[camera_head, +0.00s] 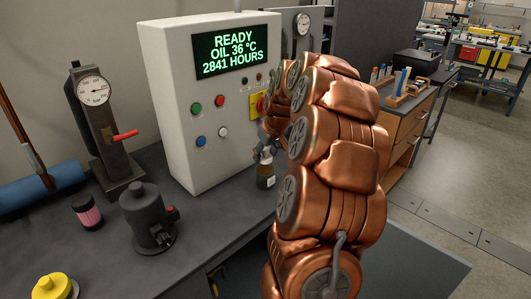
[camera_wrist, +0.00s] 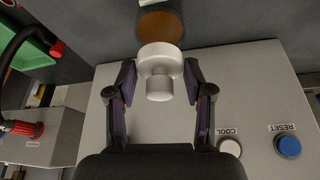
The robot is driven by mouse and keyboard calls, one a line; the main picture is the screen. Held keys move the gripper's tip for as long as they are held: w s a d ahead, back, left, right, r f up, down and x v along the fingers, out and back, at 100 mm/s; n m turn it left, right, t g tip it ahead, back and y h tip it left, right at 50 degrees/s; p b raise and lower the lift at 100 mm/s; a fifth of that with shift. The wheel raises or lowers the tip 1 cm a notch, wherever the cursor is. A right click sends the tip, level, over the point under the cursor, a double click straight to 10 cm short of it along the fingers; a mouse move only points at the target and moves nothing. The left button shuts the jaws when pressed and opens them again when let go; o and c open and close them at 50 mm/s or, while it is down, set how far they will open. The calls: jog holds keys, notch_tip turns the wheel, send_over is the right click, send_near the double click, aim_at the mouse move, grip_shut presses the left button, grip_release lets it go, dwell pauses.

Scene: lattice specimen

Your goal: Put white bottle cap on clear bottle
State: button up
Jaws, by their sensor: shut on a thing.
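The white bottle cap (camera_wrist: 160,62) is between the two fingers of my gripper (camera_wrist: 160,78) in the wrist view. My gripper is shut on it, with a fingertip at each side of its wide part. The bottle (camera_head: 265,178) stands upright on the bench in front of the white control cabinet, with amber-brown contents and a pale label. My gripper (camera_head: 265,155) is right at its top in the head view. The bottle also shows just beyond the cap in the wrist view (camera_wrist: 161,24). I cannot tell whether the cap touches the bottle; the neck is hidden.
The white control cabinet (camera_head: 180,110) stands close behind the bottle. A dark grey device (camera_head: 148,220), a pink-and-black piece (camera_head: 86,212) and a gauge stand (camera_head: 100,125) are to the left. Bare bench top (camera_head: 215,215) lies left of the bottle.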

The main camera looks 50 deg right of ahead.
aim_at(267, 151)
jog(key=shift+f+b, duration=0.4)
jog(key=shift+f, duration=0.35)
jog(key=o, duration=1.5)
jog(key=shift+r, duration=0.2)
jog(key=shift+v, duration=2.35)
jog(key=shift+s, duration=0.1)
jog(key=v, duration=1.2)
